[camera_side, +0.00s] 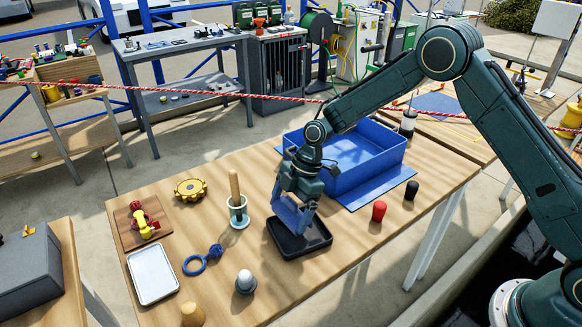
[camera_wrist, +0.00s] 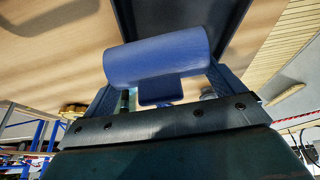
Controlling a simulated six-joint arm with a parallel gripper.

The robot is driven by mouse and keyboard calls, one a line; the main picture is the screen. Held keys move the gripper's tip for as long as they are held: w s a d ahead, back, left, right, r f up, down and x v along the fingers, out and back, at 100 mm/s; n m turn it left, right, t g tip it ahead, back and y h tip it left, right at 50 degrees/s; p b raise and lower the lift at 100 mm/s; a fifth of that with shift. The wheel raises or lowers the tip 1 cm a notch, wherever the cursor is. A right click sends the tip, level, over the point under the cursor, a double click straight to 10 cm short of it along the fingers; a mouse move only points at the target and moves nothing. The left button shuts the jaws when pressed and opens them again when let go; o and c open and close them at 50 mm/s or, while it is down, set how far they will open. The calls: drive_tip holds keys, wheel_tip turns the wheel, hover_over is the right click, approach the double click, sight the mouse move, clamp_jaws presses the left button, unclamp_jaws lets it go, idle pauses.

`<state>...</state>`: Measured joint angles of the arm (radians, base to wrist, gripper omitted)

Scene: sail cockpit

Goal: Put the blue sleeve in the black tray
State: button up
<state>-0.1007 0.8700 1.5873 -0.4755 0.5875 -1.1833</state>
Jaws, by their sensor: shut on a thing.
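My gripper (camera_side: 294,211) is shut on the blue sleeve (camera_side: 287,213), a short, smooth blue cylinder. In the wrist view the sleeve (camera_wrist: 155,60) lies crosswise between the two fingers. The black tray (camera_side: 318,243) is a shallow square dish on the wooden table. In the side view the gripper and sleeve overlap the tray's back part and hide some of it. The sleeve appears low over the tray; whether it touches the floor cannot be told. In the wrist view the tray (camera_wrist: 228,20) shows dark behind the sleeve.
A big blue bin (camera_side: 372,157) stands behind the tray. A red cylinder (camera_side: 379,211) and a black one (camera_side: 411,190) are to its right. To the left are a pale cup with a wooden handle (camera_side: 238,208), a blue ring tool (camera_side: 196,263) and a white tray (camera_side: 152,274).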

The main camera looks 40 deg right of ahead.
drive_tip(key=shift+f, duration=0.2)
drive_tip(key=o, duration=0.8)
drive_tip(key=shift+d+r, duration=0.1)
drive_tip(key=shift+r, duration=0.45)
drive_tip(key=v, duration=1.1)
drive_tip(key=shift+r, duration=0.15)
drive_tip(key=shift+d, duration=0.15)
